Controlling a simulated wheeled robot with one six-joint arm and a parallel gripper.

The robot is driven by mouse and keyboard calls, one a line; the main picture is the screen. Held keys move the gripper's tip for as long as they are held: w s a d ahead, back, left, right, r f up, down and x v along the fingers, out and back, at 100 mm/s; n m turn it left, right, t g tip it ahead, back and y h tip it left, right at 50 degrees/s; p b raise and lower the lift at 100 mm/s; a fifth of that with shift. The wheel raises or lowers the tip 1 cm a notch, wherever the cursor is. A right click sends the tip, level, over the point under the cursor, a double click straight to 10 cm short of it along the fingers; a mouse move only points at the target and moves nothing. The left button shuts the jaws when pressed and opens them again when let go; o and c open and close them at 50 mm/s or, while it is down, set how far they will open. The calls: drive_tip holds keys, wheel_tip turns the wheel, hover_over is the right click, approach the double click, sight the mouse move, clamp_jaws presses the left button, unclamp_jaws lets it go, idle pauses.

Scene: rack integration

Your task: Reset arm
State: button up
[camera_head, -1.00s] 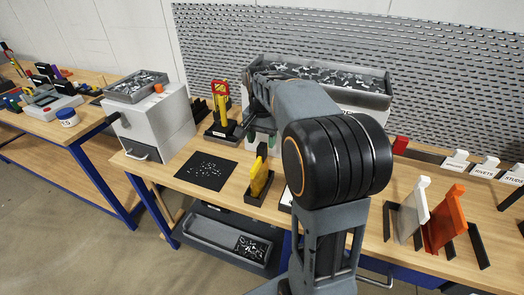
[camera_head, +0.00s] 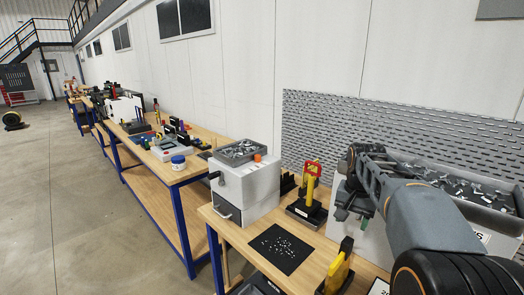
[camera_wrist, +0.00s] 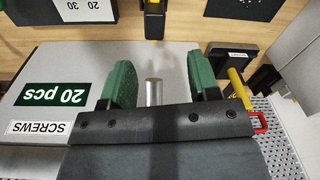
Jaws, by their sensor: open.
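My arm (camera_head: 430,215) reaches in from the lower right of the head view, bent over the bench. My gripper (camera_wrist: 161,78) shows in the wrist view with its two green fingers spread apart. A grey metal cylinder (camera_wrist: 153,92) shows between the fingers, and I cannot tell whether it is part of my gripper or a separate thing. Below the gripper is a light grey box (camera_wrist: 60,75) with "SCREWS" and "20 pcs" labels. In the head view my gripper (camera_head: 345,207) is small and partly hidden, in front of the screws box.
A bin of metal parts (camera_head: 455,180) lies behind my arm, before a perforated grey panel (camera_head: 400,125). A white drawer unit (camera_head: 245,190), a black mat (camera_head: 281,248) and a yellow-red tool on a stand (camera_head: 310,190) are left of it. The floor (camera_head: 90,220) at left is clear.

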sight(342, 257)
drive_tip(key=s+a+f+n+t, duration=0.1)
drive_tip(key=s+a+f+n, duration=0.2)
drive_tip(key=s, duration=0.5)
drive_tip(key=s+a+f+n+t, duration=0.2)
drive_tip(key=s+a+f+n, duration=0.1)
drive_tip(key=s+a, duration=0.3)
drive_tip(key=s+f, duration=0.1)
drive_tip(key=s, duration=0.1)
drive_tip(key=shift+s+a+f+n, duration=0.2)
drive_tip(key=shift+s+f+n, duration=0.1)
drive_tip(key=shift+f+n, duration=0.1)
